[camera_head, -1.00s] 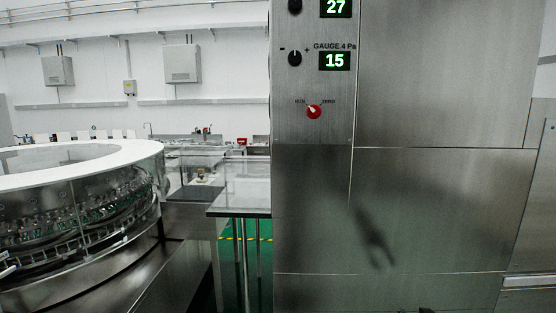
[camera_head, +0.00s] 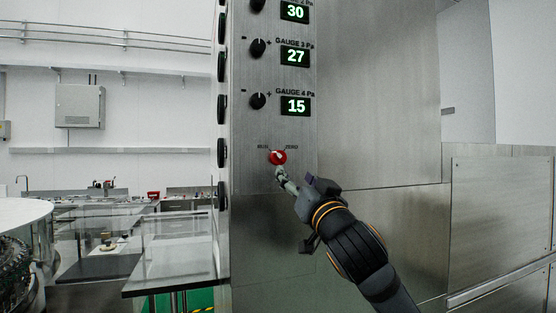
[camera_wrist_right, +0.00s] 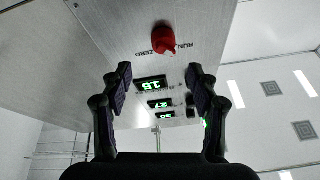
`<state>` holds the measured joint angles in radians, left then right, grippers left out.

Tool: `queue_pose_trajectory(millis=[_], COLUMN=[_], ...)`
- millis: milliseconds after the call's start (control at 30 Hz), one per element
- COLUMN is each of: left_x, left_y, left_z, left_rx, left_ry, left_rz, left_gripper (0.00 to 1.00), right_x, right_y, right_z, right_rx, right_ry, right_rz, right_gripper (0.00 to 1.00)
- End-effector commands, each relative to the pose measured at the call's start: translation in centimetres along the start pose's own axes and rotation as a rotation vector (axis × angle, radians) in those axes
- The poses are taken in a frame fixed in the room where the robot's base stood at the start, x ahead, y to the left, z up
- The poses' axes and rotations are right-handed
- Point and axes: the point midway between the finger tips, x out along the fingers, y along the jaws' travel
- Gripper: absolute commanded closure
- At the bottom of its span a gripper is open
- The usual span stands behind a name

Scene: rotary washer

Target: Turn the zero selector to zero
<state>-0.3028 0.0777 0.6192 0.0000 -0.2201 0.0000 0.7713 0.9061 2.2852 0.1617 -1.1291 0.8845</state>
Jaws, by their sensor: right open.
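The zero selector (camera_head: 278,157) is a small red knob on the steel panel, below the gauge 4 display. It sits between the labels RUN on its left and ZERO on its right; a pale pointer mark on it leans toward the upper left. My right gripper (camera_head: 282,178) is just below the knob in the head view, close to the panel. In the right wrist view the red knob (camera_wrist_right: 163,39) shows ahead, beyond the two spread fingers of the right gripper (camera_wrist_right: 160,82). The gripper is open and nothing is between its fingers. My left gripper is not in view.
Green displays reading 30, 27 and 15 (camera_head: 296,105) and black knobs (camera_head: 258,101) sit above the selector. More dark knobs line the panel's left side face. A glass-topped table (camera_head: 175,270) stands to the left.

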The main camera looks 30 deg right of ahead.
Motion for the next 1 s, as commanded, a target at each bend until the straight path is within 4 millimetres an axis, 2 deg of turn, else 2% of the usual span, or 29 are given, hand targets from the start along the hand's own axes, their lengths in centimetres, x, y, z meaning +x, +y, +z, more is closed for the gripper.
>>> queue_pose_trajectory(millis=[33,100,333,500,767,1000], left_x=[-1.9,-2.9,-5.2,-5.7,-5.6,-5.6], left_y=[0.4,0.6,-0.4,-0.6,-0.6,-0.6], left_z=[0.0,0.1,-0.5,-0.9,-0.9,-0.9], left_rx=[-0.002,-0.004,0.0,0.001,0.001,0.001], left_ry=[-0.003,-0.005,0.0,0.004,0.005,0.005], left_rz=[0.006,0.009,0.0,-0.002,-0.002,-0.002], left_gripper=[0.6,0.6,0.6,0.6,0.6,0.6], right_x=[1.4,3.0,7.2,8.5,8.6,8.6], right_y=[-0.2,-0.2,-0.1,-0.1,-0.1,-0.1], right_z=[-0.7,-0.8,-0.4,-0.1,0.0,0.0], right_rx=[0.007,0.009,0.003,0.0,-0.001,-0.002], right_ry=[-0.006,-0.005,-0.003,-0.002,-0.001,-0.001], right_rz=[0.0,0.0,0.0,-0.001,-0.001,-0.001], right_gripper=[0.4,0.4,0.4,0.4,0.4,0.71])
